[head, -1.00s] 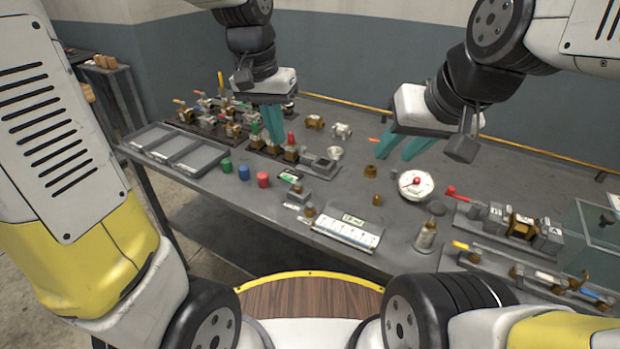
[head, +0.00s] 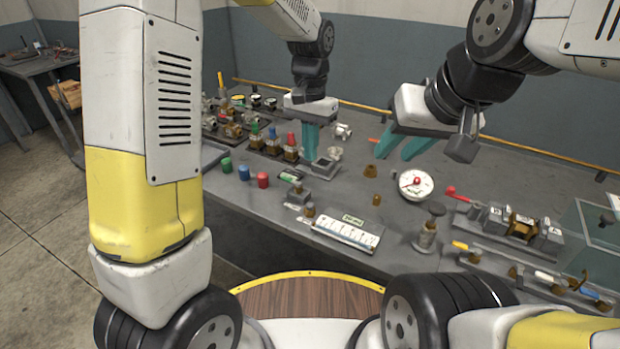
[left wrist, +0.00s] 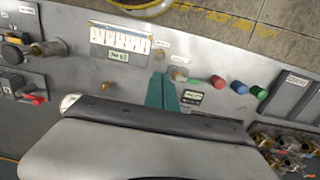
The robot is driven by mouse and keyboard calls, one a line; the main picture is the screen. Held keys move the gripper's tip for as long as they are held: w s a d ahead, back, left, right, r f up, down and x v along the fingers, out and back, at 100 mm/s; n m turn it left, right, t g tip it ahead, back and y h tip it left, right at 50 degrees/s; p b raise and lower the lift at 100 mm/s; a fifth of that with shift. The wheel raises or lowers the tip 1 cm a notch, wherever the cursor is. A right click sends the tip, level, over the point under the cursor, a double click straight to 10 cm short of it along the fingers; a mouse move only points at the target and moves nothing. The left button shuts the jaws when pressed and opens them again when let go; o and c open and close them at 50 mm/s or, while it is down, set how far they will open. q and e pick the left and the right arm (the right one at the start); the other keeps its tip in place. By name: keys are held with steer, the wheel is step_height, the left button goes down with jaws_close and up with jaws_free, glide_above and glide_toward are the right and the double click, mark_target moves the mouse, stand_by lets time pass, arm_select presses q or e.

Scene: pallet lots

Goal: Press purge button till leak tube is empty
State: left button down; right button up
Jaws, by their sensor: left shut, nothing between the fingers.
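A white panel with a graduated scale (head: 345,235) and a small green-lettered display lies at the front edge of the bench; it also shows in the left wrist view (left wrist: 120,40). I take it for the leak tube gauge; its level is too small to read. A small brass button (head: 309,212) stands beside its left end, near small labels; which part is the purge button I cannot read. My left gripper (head: 310,140) is shut and empty, behind these parts in the head view; its fingers (left wrist: 162,90) show in the left wrist view. My right gripper (head: 401,148) is open and empty.
Green, blue and red caps (head: 244,173) stand at the left front. Several valves (head: 275,143) stand behind them. The bench middle is fairly clear.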

mark_target(309, 205)
arm_select(q)
steer(key=f, duration=1.3)
steer(key=shift+s+f, duration=0.4)
steer(key=shift+s+a+f, duration=0.1)
steer(key=shift+s+f, duration=0.05)
steer(key=shift+f, duration=0.45)
steer(key=shift+s+f, duration=0.1)
steer(key=shift+f, duration=0.45)
step_height(309, 205, up, 15)
steer(key=w, duration=0.1)
steer(key=shift+w, duration=0.25)
steer(key=shift+f, duration=0.1)
